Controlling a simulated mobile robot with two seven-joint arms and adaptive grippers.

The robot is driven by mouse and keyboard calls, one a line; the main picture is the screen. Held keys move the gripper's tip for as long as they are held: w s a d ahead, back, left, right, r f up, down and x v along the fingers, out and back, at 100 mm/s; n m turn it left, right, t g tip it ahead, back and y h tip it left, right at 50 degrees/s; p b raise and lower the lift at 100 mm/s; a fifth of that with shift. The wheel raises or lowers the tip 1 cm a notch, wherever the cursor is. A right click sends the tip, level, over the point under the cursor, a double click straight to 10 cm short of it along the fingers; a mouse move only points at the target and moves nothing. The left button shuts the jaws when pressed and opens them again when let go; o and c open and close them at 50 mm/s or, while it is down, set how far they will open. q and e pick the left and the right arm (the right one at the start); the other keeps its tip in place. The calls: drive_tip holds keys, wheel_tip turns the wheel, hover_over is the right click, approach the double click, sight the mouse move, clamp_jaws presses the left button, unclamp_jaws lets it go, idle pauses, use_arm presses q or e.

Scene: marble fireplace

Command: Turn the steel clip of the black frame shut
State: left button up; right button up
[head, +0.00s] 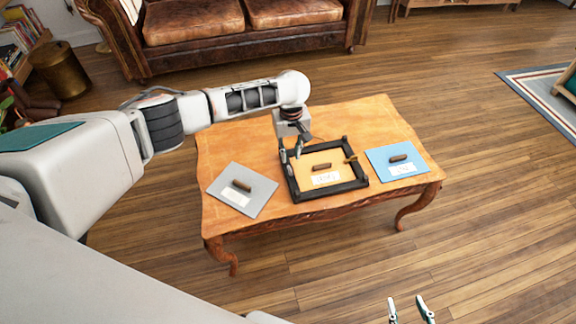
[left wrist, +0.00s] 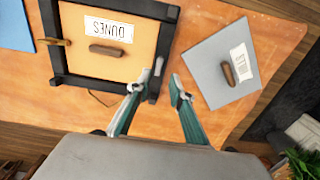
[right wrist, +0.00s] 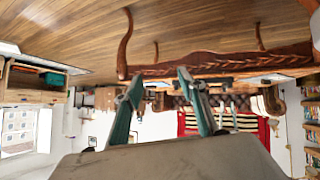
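The black frame (head: 331,188) lies flat on the wooden table around an orange panel (head: 313,163) labelled DUNES with a brown handle. In the left wrist view the frame (left wrist: 115,7) shows a brass clip (left wrist: 57,42) on one side. A small grey piece, seemingly the steel clip (left wrist: 158,66), is at the opposite side, close to my left fingertip. My left gripper (head: 298,148) is open over that side of the frame; its fingers (left wrist: 158,84) are apart, and contact cannot be told. My right gripper (head: 411,311) is open and empty, away from the table.
A grey panel (head: 226,182) with a brown handle lies left of the frame, and a blue panel (head: 380,161) lies right of it. The wooden table (head: 372,112) is clear behind them. A brown leather sofa (head: 200,25) stands beyond the table.

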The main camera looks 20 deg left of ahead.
sight(290, 170)
use_arm(q)
drive_tip(key=f, duration=0.2)
drive_tip(key=f+b, duration=0.1)
drive_tip(key=shift+s+f, duration=0.2)
drive_tip(key=shift+f, duration=0.15)
wheel_tip(290, 170, down, 2)
drive_tip(key=shift+f+b, duration=0.25)
drive_tip(key=shift+b, duration=0.35)
drive_tip(key=shift+w+f+b, duration=0.15)
drive_tip(key=shift+f+b, duration=0.15)
drive_tip(key=shift+f, duration=0.3)
use_arm(e)
drive_tip(key=shift+w+a, duration=0.55)
drive_tip(key=shift+r, duration=0.1)
use_arm(q)
drive_tip(key=c, duration=0.6)
clamp_jaws()
use_arm(e)
drive_tip(key=shift+d, duration=0.1)
